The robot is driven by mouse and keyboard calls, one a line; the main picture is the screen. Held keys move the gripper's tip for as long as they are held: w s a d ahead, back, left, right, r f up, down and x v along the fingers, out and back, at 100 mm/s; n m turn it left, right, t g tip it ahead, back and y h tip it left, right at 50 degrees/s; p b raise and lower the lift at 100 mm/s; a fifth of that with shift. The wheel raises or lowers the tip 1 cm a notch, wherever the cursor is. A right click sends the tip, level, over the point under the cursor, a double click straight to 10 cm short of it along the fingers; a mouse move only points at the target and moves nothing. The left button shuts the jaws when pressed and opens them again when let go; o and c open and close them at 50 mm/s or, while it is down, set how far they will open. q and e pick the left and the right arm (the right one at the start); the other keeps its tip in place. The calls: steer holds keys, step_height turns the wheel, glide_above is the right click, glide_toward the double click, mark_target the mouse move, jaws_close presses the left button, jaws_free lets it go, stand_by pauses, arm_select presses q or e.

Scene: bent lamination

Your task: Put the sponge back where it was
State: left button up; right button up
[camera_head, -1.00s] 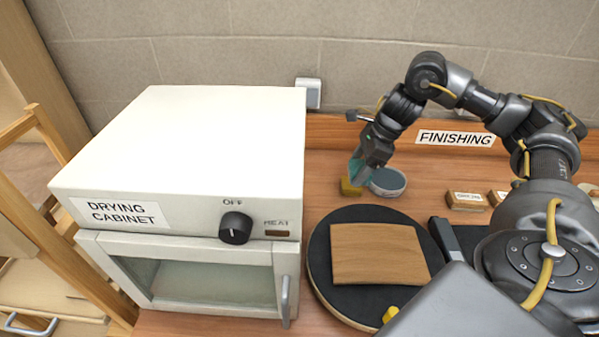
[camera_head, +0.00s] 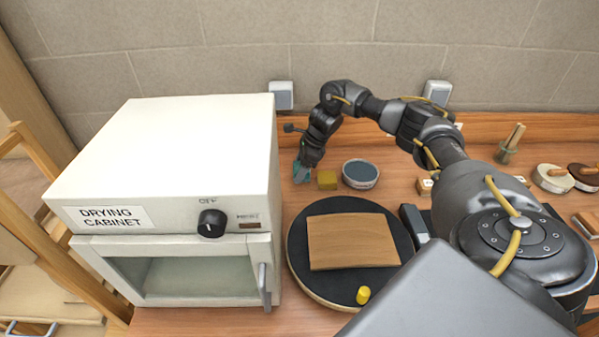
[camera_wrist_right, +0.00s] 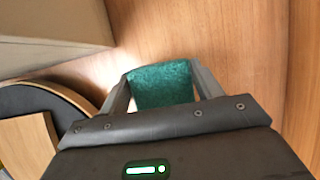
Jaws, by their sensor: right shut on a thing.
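My right gripper (camera_head: 301,174) is shut on a teal-green sponge, low at the back of the bench, between the drying cabinet and a small yellow block. In the right wrist view the sponge (camera_wrist_right: 161,84) shows as a rough teal pad between the two fingers of the right gripper (camera_wrist_right: 162,78). In the head view it is small and partly covered by the fingers. Whether its underside touches the bench I cannot tell. My left gripper is not in view.
The yellow block (camera_head: 327,180) and a round tin (camera_head: 360,174) stand right of the gripper. The white drying cabinet (camera_head: 165,160) stands left. A black turntable (camera_head: 300,240) with a wooden sheet (camera_head: 352,241) is in front.

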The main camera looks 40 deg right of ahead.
steer(key=shift+w+a+f, duration=0.2)
steer(key=shift+w+f, duration=0.15)
steer(key=shift+w, duration=0.2)
steer(key=shift+w+f, duration=0.15)
steer(key=shift+f, duration=0.05)
steer(key=shift+s+d+f+p, duration=0.1)
steer(key=shift+s+f+p, duration=0.05)
steer(key=shift+f+p, duration=0.4)
steer(key=shift+s+d+f+p, duration=0.15)
steer(key=shift+f+p, duration=0.25)
steer(key=shift+p, duration=0.2)
steer(key=shift+a+f, duration=0.1)
steer(key=shift+f, duration=0.25)
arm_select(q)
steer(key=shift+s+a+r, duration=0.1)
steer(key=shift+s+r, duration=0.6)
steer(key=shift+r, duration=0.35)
arm_select(e)
steer(key=shift+w+a+f, duration=0.1)
steer(key=shift+w+f, duration=0.05)
steer(key=shift+f+b, duration=0.2)
steer(key=shift+b, duration=0.2)
steer(key=o, duration=0.9)
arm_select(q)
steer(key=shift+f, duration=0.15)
arm_select(e)
steer(key=shift+r, duration=0.1)
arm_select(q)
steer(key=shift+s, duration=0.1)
